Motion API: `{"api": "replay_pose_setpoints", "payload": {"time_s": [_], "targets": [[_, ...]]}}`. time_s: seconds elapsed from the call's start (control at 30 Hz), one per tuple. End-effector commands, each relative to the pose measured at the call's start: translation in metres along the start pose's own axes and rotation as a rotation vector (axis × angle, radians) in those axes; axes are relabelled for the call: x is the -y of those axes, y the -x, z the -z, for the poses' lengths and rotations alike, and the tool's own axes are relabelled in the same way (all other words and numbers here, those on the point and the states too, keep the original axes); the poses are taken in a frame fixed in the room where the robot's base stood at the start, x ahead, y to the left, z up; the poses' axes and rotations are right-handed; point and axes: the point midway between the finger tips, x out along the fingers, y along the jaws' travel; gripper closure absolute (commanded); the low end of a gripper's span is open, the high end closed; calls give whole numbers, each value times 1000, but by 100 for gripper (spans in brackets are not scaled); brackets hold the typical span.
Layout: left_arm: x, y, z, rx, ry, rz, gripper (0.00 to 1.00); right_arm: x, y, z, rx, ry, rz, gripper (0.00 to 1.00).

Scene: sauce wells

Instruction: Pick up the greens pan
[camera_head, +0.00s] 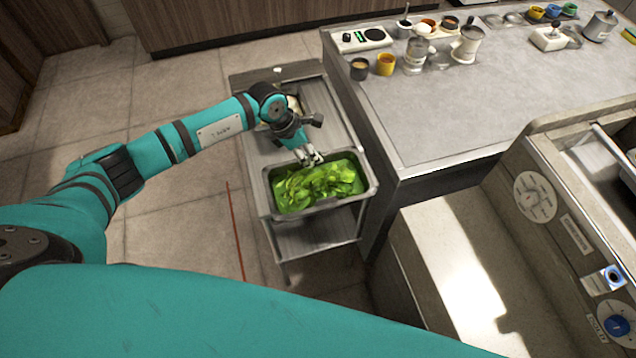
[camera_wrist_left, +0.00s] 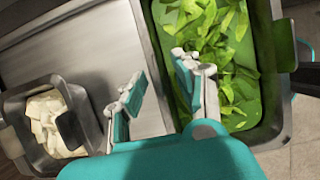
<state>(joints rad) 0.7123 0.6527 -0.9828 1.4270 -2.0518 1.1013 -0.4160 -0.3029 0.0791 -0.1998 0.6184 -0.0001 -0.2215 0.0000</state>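The greens pan (camera_head: 268,192) is a rectangular steel pan full of bright green leaves (camera_head: 318,186). It sits at the near end of a steel cart, and it also shows in the left wrist view (camera_wrist_left: 279,48). My left gripper (camera_head: 313,157) is at the pan's far rim. In the left wrist view my left gripper (camera_wrist_left: 157,76) is open. One finger appears over the leaves and the other outside the pan, with the rim between them in the picture. I cannot tell whether they touch it. My right gripper is not in view.
The steel cart (camera_head: 257,148) also holds a smaller pan of white pieces (camera_wrist_left: 45,122) behind the greens pan. A grey counter (camera_head: 440,115) with cups, jars and a scale (camera_head: 361,39) stands close on the right. Open floor (camera_head: 185,235) lies to the left.

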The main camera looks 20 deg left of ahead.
Motion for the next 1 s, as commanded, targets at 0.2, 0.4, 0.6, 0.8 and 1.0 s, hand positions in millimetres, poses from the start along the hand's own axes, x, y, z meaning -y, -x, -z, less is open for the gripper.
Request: {"api": "replay_pose_setpoints", "payload": {"time_s": [0.2,0.4,0.6,0.8,1.0], "targets": [[0,-11,1,-1,0,-1,68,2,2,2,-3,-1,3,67],[0,-10,1,-1,0,-1,79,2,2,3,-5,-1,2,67],[0,-10,1,-1,0,-1,100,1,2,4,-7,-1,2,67],[0,-10,0,0,0,-1,100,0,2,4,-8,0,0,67],[-1,-9,-1,2,0,-2,100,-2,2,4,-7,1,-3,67]]}}
